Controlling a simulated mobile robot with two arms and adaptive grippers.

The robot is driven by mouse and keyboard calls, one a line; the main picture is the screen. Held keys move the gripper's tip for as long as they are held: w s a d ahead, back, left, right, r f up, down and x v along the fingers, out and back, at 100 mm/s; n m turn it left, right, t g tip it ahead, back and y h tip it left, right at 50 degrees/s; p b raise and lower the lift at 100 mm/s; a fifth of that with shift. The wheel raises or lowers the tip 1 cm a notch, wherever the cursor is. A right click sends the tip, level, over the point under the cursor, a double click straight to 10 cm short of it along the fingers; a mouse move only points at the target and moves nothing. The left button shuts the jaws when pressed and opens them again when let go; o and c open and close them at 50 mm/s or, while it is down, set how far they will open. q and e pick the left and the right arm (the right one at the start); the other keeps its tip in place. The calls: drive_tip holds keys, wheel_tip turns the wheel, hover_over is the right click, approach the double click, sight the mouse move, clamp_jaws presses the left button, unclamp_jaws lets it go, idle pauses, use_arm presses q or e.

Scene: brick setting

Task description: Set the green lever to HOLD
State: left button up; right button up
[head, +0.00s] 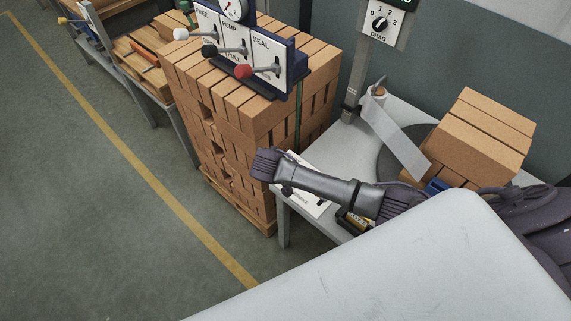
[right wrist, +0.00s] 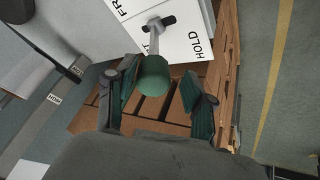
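The green lever's knob (right wrist: 153,77) shows in the right wrist view on a grey rod out of a black slot in a white panel (right wrist: 190,50). The panel reads HOLD right of the rod and a cut-off "FR" at upper left. My right gripper (right wrist: 158,100) is open, one finger on each side of the knob, with a visible gap at the right finger. In the head view my right arm reaches left over a white sheet or panel (head: 317,209) at the table edge; the green lever is hidden there. My left gripper is not in view.
A tall brick stack (head: 262,118) on a pallet stands left of the table (head: 402,115). Above it is a panel with white, black and red levers (head: 243,71). The floor at left is clear.

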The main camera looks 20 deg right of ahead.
drive_tip(key=shift+w+d+r, duration=0.1)
drive_tip(key=shift+w, duration=0.05)
drive_tip(key=shift+r, duration=0.1)
drive_tip(key=shift+r, duration=0.25)
drive_tip(key=v, duration=1.1)
drive_tip(key=shift+s+a, duration=0.25)
drive_tip(key=shift+a, duration=0.05)
